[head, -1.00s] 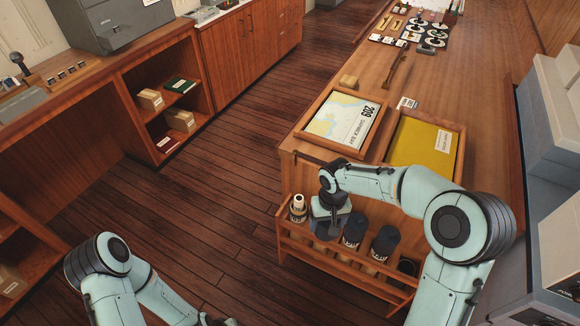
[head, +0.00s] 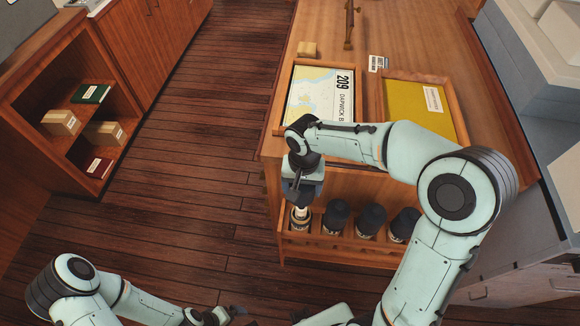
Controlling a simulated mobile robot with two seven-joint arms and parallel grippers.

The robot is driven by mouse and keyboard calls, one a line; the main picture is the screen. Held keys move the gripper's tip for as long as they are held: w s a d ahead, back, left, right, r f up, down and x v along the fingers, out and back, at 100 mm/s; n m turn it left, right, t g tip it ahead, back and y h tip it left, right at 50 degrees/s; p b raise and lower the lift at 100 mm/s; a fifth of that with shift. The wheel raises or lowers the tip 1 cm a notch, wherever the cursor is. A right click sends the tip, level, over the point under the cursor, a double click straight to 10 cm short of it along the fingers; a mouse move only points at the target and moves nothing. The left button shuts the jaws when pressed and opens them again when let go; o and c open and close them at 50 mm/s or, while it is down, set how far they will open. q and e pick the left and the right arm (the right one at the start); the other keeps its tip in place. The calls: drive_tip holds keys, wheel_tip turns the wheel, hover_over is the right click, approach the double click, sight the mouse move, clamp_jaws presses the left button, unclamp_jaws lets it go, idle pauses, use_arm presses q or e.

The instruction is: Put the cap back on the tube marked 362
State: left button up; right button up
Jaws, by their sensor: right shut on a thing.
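A wooden rack (head: 340,252) at the end of the counter holds several tubes in a row. The leftmost tube (head: 300,224) has a pale top and no cap on it. My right gripper (head: 301,200) is directly above this tube, shut on what seems to be its dark cap, mostly hidden by the gripper. I cannot tell whether cap and tube touch. The other tubes have dark caps (head: 336,214). I cannot read the number 362 on any tube. My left gripper (head: 228,314) is low at the bottom edge, away from the rack; its fingers are unclear.
On the counter above the rack lie a framed chart (head: 312,95) marked 209 and a yellow tray (head: 413,108). A small wooden block (head: 307,49) is behind them. A shelf with boxes (head: 60,122) stands at left. The floor between is clear.

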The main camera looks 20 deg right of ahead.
drive_tip(key=shift+d, duration=0.15)
drive_tip(key=shift+s+f+b, duration=0.35)
drive_tip(key=shift+f, duration=0.15)
drive_tip(key=shift+w+f+b, duration=0.1)
drive_tip(key=shift+f+b, duration=1.1)
drive_tip(key=shift+f, duration=1.15)
use_arm(q)
drive_tip(key=s+f, duration=0.1)
drive_tip(key=f, duration=0.1)
drive_tip(key=s+f, duration=0.1)
drive_tip(key=f, duration=0.1)
drive_tip(key=shift+s, duration=0.15)
use_arm(e)
drive_tip(key=shift+r, duration=0.1)
use_arm(q)
drive_tip(key=shift+s+f+b, duration=0.25)
drive_tip(key=shift+f+b, duration=0.1)
drive_tip(key=shift+f, duration=0.1)
use_arm(e)
drive_tip(key=shift+f, duration=0.3)
use_arm(q)
drive_tip(key=shift+s+f+b, duration=0.3)
drive_tip(key=shift+f+b, duration=0.35)
drive_tip(key=shift+f, duration=0.05)
drive_tip(key=shift+s+f+b, duration=0.25)
drive_tip(key=shift+f+b, duration=0.4)
drive_tip(key=shift+f, duration=0.05)
use_arm(e)
drive_tip(key=shift+f, duration=1.6)
